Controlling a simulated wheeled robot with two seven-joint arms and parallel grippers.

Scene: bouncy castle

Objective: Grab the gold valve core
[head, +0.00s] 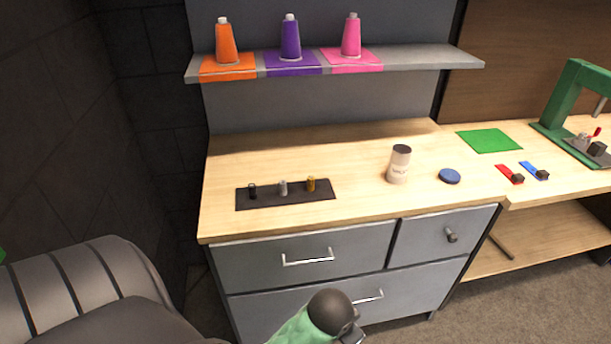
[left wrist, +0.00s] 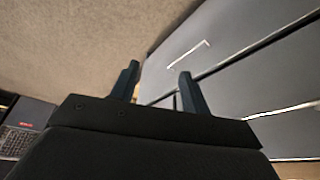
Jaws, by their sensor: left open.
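The gold valve core (head: 311,184) stands upright at the right end of a dark mat (head: 290,198) on the wooden worktop. A silver core (head: 283,188) and a black core (head: 253,191) stand in a row to its left on the same mat. My left gripper (left wrist: 160,82) shows in the left wrist view with its two dark fingers apart and nothing between them. It is near the grey drawer fronts, away from the cores. My right gripper is not in view.
A white can with a dark top (head: 399,164) and a blue disc (head: 449,176) stand right of the mat. Drawer handles (head: 307,258) project below the worktop edge. A shelf (head: 420,60) with orange, purple and pink cones hangs above. A green press (head: 570,100) stands far right.

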